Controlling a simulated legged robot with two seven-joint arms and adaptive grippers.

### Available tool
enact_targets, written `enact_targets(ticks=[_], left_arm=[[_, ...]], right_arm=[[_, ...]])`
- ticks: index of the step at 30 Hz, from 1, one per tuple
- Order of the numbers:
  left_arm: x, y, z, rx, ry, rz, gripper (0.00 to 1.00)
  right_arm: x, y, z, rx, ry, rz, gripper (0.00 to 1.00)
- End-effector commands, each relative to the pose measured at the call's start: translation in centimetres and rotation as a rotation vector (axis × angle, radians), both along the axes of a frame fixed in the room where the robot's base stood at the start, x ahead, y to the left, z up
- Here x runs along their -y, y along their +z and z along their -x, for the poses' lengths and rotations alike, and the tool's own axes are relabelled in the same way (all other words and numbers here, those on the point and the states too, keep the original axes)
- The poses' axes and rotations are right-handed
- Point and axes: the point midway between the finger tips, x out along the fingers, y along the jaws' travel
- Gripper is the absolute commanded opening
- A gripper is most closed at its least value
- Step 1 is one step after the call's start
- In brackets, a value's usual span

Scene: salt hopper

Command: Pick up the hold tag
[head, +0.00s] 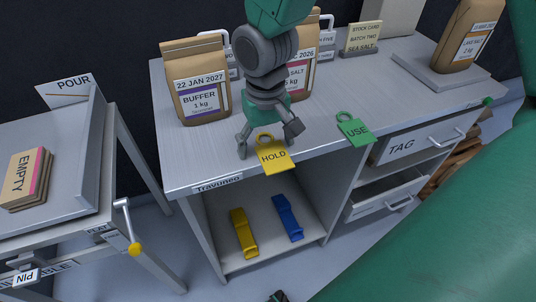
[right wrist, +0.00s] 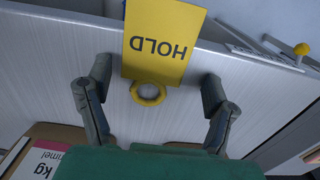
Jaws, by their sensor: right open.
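The yellow hold tag (head: 273,155) lies at the front edge of the grey counter, its lettered plate reaching over the edge. In the right wrist view the hold tag (right wrist: 163,45) has its ring between my two fingers, with a gap on each side. My right gripper (head: 268,140) is open above the tag, its fingers straddling the ring. It also shows in the right wrist view (right wrist: 154,95). I cannot tell whether a finger touches the counter.
A green USE tag (head: 355,129) lies to the right on the counter (head: 180,150). A buffer bag (head: 201,95) stands behind left, another bag (head: 299,75) behind right. Yellow (head: 243,234) and blue (head: 288,218) clips lie on the shelf below. A drawer (head: 383,198) stands partly open.

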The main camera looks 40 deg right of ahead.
Motion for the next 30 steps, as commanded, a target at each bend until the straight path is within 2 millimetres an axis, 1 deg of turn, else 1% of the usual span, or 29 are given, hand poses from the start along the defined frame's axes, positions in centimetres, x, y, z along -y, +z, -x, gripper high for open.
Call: enact_targets(ticks=[3,5,6,7,16,19,23,27,30], left_arm=[[0.0,0.1,0.0,0.0,0.0,0.0,0.69],[0.0,0.1,0.0,0.0,0.0,0.0,0.69],[0.0,0.1,0.0,0.0,-0.001,0.0,0.69],[0.0,0.1,0.0,0.0,-0.001,0.0,0.69],[0.0,0.1,0.0,0.0,-0.001,0.0,0.69],[0.0,0.3,0.0,0.0,-0.001,0.0,0.69],[0.0,1.1,0.0,0.0,-0.001,0.0,0.69],[0.0,2.1,0.0,0.0,0.0,0.0,0.69],[0.0,2.7,0.0,0.0,0.0,0.0,0.69]], right_arm=[[0.2,0.1,0.0,0.0,-0.001,-0.002,0.76],[0.2,0.1,0.0,0.001,-0.001,-0.003,0.55],[0.2,0.1,0.0,0.001,-0.001,-0.003,0.41],[0.2,0.1,0.0,0.0,-0.001,-0.002,0.33],[0.0,0.1,0.0,-0.001,0.0,0.001,0.33],[0.0,0.7,-0.1,0.001,0.0,0.0,0.33],[0.0,2.8,-0.1,0.004,0.0,0.0,0.33],[0.0,5.9,-0.1,0.004,-0.001,-0.001,0.33],[0.0,7.8,-0.1,0.004,-0.002,-0.001,0.33]])
